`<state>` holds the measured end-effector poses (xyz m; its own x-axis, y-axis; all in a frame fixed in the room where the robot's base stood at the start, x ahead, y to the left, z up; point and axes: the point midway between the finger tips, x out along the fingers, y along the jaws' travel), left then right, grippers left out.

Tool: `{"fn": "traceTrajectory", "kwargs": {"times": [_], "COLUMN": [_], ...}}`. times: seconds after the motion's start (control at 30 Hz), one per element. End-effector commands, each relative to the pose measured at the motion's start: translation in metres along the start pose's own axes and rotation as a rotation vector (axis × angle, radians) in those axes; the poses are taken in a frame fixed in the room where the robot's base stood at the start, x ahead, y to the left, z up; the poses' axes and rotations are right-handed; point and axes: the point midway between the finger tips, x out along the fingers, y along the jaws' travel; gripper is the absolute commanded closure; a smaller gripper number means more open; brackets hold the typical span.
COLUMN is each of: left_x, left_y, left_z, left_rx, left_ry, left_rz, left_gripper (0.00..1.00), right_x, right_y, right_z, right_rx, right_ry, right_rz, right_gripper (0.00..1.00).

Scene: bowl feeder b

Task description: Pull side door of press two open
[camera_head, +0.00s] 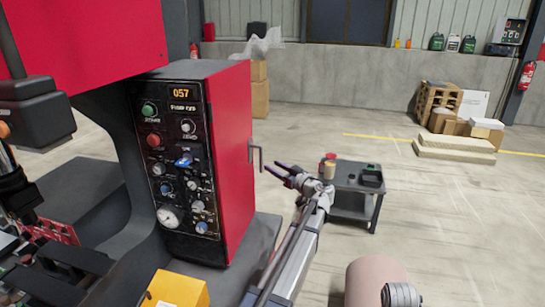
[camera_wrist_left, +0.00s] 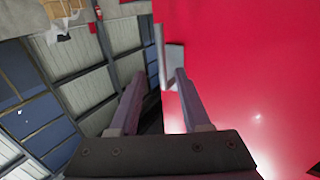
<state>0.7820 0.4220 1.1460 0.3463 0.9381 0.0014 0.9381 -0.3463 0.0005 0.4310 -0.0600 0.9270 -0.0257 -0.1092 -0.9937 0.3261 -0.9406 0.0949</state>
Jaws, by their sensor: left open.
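The press's side door (camera_head: 231,150) is the red panel on the right side of the cabinet, and it looks flush with it. A thin grey handle (camera_head: 254,155) stands out near its right edge. In the left wrist view, the red door (camera_wrist_left: 240,70) fills the right side and the grey handle (camera_wrist_left: 174,57) lies just beyond the fingertips, roughly between them. My left gripper (camera_head: 278,173) is open and empty, its fingers pointing at the handle from the right. It also shows in the left wrist view (camera_wrist_left: 160,74). I cannot tell if it touches the handle. My right gripper is not in view.
The control panel (camera_head: 181,157) with label 057 faces front. A dark cart (camera_head: 350,207) carrying small containers stands right behind my left gripper. A yellow box (camera_head: 176,290) is at the bottom. Pallets and boxes (camera_head: 455,148) are far right. The floor right of the press is mostly open.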

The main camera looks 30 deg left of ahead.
Motion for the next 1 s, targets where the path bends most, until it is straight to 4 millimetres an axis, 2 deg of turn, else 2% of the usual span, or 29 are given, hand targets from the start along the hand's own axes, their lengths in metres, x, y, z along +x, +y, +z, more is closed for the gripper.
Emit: {"fn": "traceTrajectory", "kwargs": {"times": [0.17,0.4,0.6,0.73,1.0], "left_x": [0.009,0.046,0.069,0.076,0.077], "left_y": [0.000,0.001,0.001,0.000,0.000], "left_z": [0.000,0.001,0.001,0.001,0.001], "left_rx": [0.000,0.001,0.002,0.002,0.002], "left_ry": [-0.001,-0.002,-0.002,-0.002,-0.002], "left_rz": [-0.002,-0.003,-0.001,-0.001,0.000], "left_gripper": [0.53,0.53,0.53,0.53,0.53], "right_x": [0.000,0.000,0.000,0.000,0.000], "right_y": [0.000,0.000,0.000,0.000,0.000], "right_z": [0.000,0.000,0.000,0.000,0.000], "right_rx": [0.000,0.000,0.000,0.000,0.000], "right_ry": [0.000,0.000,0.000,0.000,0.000], "right_rz": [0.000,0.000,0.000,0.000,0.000], "right_gripper": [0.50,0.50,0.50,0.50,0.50]}}
